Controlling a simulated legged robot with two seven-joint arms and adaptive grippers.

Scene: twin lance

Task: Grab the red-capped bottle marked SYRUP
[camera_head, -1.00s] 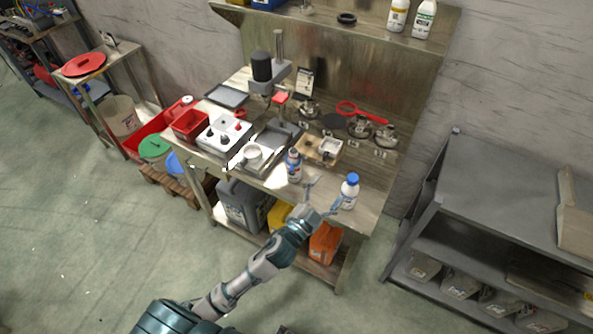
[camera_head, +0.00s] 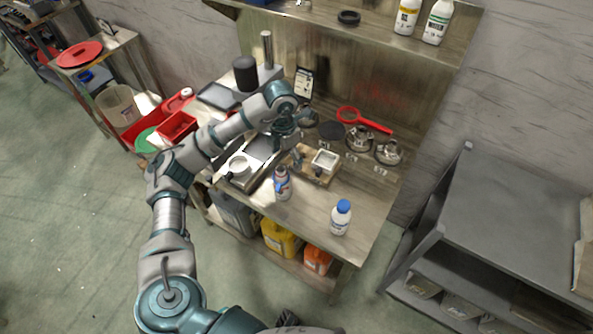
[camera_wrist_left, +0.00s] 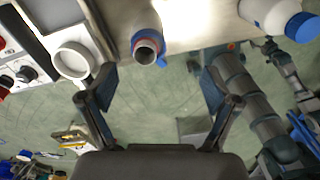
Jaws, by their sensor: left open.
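A small bottle (camera_head: 282,185) with a blue, white and red label stands upright near the bench's front edge. A blue-capped white bottle (camera_head: 340,218) stands to the right. My right gripper cannot be made out.
A wooden holder (camera_head: 316,168) with a white square cup is behind the bottle. A white round cup (camera_head: 239,168) stands on a tray to the left. A red-handled tool (camera_head: 365,120) lies behind. The bench between the two bottles is clear.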

